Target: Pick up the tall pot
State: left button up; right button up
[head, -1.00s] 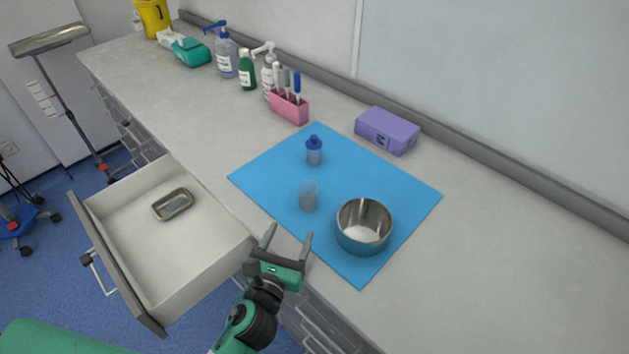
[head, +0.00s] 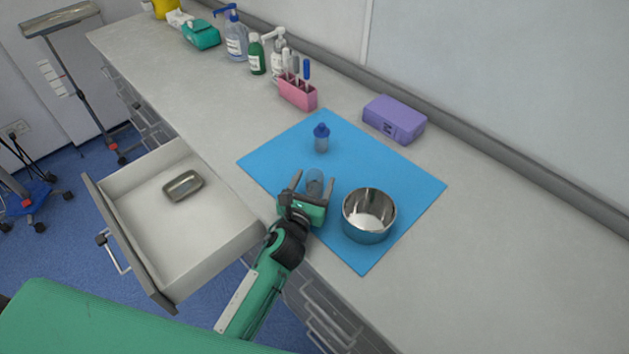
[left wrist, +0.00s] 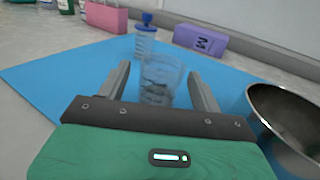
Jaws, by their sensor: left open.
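A clear, narrow, upright pot (head: 315,181) stands on the blue mat (head: 273,158); it is probably the tall pot. It also shows in the left wrist view (left wrist: 160,78). My left gripper (head: 313,179) is open at the mat's near edge, its two fingers on either side of the clear pot without closing on it. In the left wrist view the fingers (left wrist: 158,72) point forward, with the pot between and slightly beyond their tips. I cannot tell whether either finger touches it. My right gripper is not in view.
A wide steel pot (head: 368,216) stands close on the right, also in the left wrist view (left wrist: 290,118). A blue-capped bottle (head: 321,139) stands behind the clear pot. A purple box (head: 394,120) and pink pen holder (head: 298,94) are further back.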

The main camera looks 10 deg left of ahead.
pick_arm(q)
jog(key=shift+w+d, duration=0.1)
jog(key=shift+w, duration=1)
jog(key=c, duration=1)
jog(key=shift+c, duration=0.4)
jog(key=shift+r, duration=0.1)
